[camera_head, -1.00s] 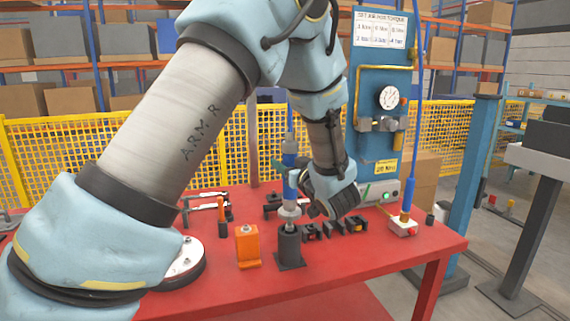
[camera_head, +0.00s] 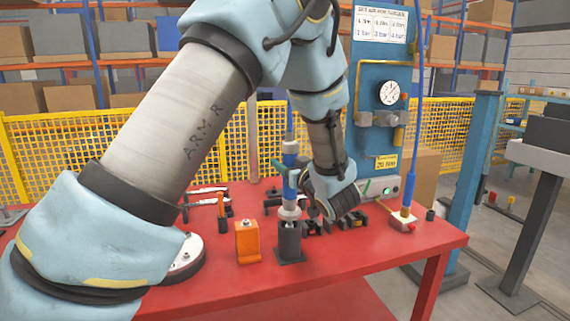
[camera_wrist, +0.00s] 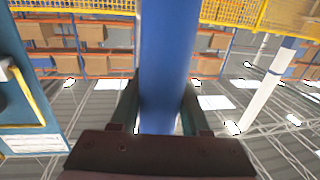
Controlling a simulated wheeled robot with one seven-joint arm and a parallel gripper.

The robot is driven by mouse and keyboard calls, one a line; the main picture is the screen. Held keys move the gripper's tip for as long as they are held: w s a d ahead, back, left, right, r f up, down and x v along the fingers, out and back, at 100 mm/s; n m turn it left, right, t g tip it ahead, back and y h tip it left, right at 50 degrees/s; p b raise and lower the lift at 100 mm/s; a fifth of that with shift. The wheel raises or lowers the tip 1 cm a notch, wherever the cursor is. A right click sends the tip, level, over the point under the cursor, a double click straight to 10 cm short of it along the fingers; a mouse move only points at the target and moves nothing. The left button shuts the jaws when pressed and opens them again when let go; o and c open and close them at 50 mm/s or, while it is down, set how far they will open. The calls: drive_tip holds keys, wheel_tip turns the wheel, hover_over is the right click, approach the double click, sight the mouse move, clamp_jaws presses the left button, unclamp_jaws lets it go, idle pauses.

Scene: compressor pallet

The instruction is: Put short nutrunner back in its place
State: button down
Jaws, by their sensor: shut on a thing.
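My gripper (camera_head: 287,178) is shut on the short nutrunner (camera_head: 290,150), an upright blue tool with pale metal sections. In the wrist view its blue body (camera_wrist: 165,60) stands between my two fingers (camera_wrist: 162,115). The nutrunner's lower end is right over a black holder (camera_head: 290,247) on the red table. I cannot tell whether its tip is inside the holder or just above it. My wrist comes from the right and hides part of the area behind the tool.
An orange block (camera_head: 247,243) stands close left of the holder. Several small black parts (camera_head: 350,221) lie to its right. The red table (camera_head: 230,290) is bare at the front.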

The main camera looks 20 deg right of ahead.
drive_tip(key=shift+f+b, duration=1)
drive_tip(key=shift+f, duration=0.3)
idle(0.4)
drive_tip(key=c, duration=0.6)
unclamp_jaws()
drive_tip(key=o, duration=0.3)
drive_tip(key=shift+f, duration=0.15)
drive_tip(key=s+b, duration=0.3)
drive_tip(key=s, duration=0.8)
drive_tip(key=shift+d, duration=0.2)
